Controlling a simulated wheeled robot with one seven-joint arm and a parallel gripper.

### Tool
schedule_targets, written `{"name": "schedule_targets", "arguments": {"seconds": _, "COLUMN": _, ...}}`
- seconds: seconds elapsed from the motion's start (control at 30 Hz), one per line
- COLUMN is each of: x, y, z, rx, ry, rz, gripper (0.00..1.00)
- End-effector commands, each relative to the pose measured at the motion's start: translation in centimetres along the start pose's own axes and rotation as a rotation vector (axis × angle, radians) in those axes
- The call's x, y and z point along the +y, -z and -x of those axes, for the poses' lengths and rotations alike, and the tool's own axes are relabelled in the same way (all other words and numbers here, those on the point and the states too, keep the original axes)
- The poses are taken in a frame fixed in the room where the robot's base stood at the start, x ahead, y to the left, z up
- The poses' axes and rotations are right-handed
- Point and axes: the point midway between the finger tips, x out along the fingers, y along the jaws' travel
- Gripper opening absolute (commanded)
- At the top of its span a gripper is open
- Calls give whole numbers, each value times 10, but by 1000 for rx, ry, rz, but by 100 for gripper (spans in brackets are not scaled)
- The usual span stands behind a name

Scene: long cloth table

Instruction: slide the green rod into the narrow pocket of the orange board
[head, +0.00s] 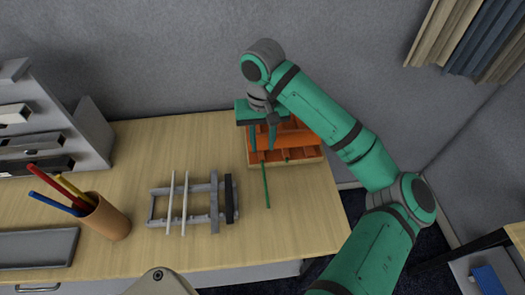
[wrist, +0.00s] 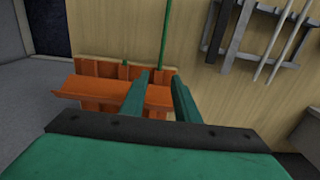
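The orange board (head: 310,153) lies at the table's back right, with slots divided by ridges; it also shows in the wrist view (wrist: 70,92). The long thin green rod (head: 267,187) reaches from the board's front edge out over the table. Its near end meets one slot at the board's edge (wrist: 162,35); how far it enters I cannot tell. A short green piece (head: 286,156) shows in another slot. My gripper (head: 263,145) is above the board, fingers pointing down. In the wrist view its fingers (wrist: 164,80) are apart with nothing visible between them, lined up with the rod.
A grey rack (head: 215,205) with pale bars stands left of the rod. A brown cup (head: 107,218) with coloured sticks, a grey tray (head: 40,247) and a stepped grey stand (head: 40,120) are farther left. The table's right edge is close to the board.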

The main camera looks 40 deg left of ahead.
Motion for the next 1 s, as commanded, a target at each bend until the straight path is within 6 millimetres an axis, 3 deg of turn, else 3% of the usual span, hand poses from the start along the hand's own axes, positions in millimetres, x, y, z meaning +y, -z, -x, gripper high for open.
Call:
{"name": "schedule_targets", "arguments": {"seconds": 0.2, "x": 0, "y": 0, "z": 23, "rx": 1, "ry": -1, "rz": 0, "gripper": 28}}
{"name": "schedule_targets", "arguments": {"seconds": 0.57, "x": 0, "y": 0, "z": 26, "rx": 0, "ry": 1, "rz": 0, "gripper": 28}}
{"name": "schedule_targets", "arguments": {"seconds": 0.7, "x": 0, "y": 1, "z": 26, "rx": 9, "ry": 14, "rz": -17, "gripper": 0}}
{"name": "schedule_targets", "arguments": {"seconds": 0.73, "x": -1, "y": 3, "z": 26, "rx": 17, "ry": 26, "rz": -32, "gripper": 0}}
{"name": "schedule_targets", "arguments": {"seconds": 0.87, "x": 0, "y": 14, "z": 28, "rx": 86, "ry": 129, "rz": -170, "gripper": 0}}
{"name": "schedule_targets", "arguments": {"seconds": 1.0, "x": 11, "y": 34, "z": 37, "rx": 200, "ry": 335, "rz": -458, "gripper": 0}}
